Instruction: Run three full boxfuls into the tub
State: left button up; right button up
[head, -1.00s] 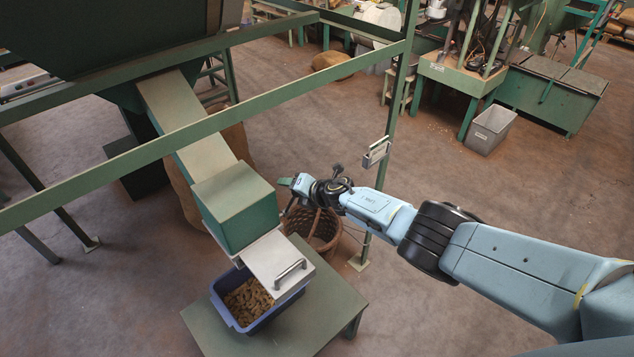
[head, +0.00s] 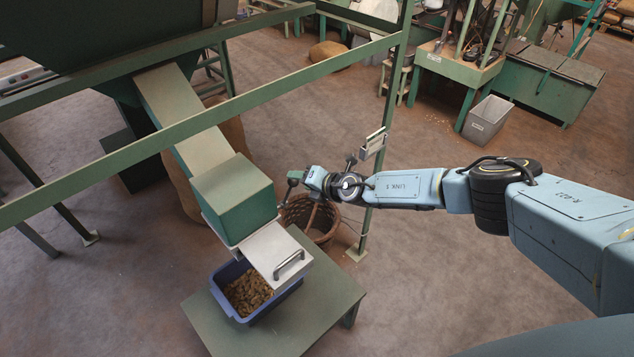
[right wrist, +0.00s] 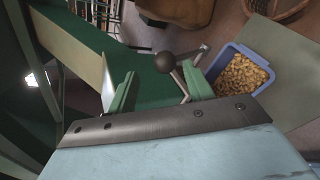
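A green box (head: 234,199) sits at the lower end of a sloping chute (head: 180,115). A pale metal plate with a bar handle (head: 272,252) juts from its lower front, over a blue tub (head: 227,303). Brown nuts (head: 246,292) lie in the tub; the plate hides its far part. My right gripper (head: 297,178) is beside the box, on its right. In the right wrist view its green fingers stand apart, and a dark ball knob (right wrist: 166,62) on a thin rod shows between and beyond their tips. I cannot tell whether they touch it. My left gripper is out of view.
The tub stands on a low green table (head: 325,300), bare on its right. A wicker basket (head: 318,225) is on the floor behind. A green rail (head: 290,82) crosses above the chute, and a post (head: 385,130) rises close to my right arm.

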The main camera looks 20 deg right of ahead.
jog(key=shift+v, duration=2.4)
jog(key=shift+d+f, duration=0.1)
